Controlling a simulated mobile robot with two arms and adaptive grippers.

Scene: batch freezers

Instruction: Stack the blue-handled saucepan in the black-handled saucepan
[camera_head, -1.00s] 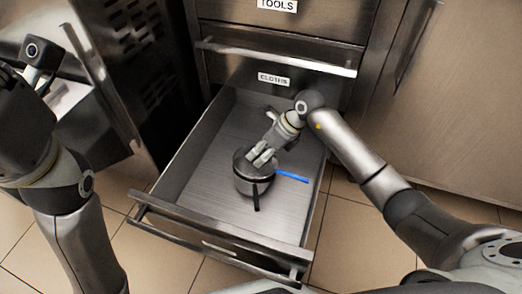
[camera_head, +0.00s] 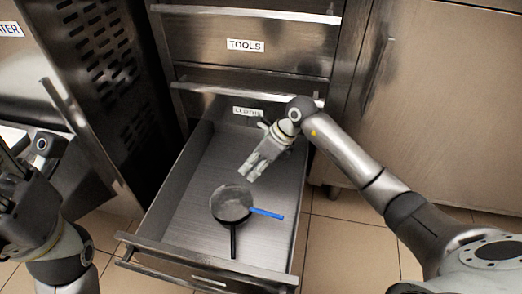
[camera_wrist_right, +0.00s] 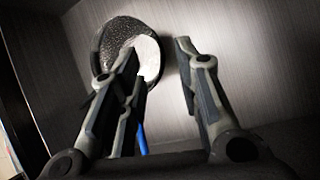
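The blue-handled saucepan (camera_head: 232,199) sits nested in the black-handled saucepan (camera_head: 233,238) on the floor of the open drawer. The blue handle points right and the black handle points toward the drawer front. My right gripper (camera_head: 252,174) is above and behind the pans, apart from them and empty. In the right wrist view its fingers (camera_wrist_right: 158,75) are spread, with the pan (camera_wrist_right: 106,45) behind the left finger and part of the blue handle (camera_wrist_right: 142,138) showing below. My left arm is at the left edge of the head view; its fingertips are not visible.
A perforated dark panel (camera_head: 100,60) stands at left. Tiled floor (camera_head: 345,240) lies at right.

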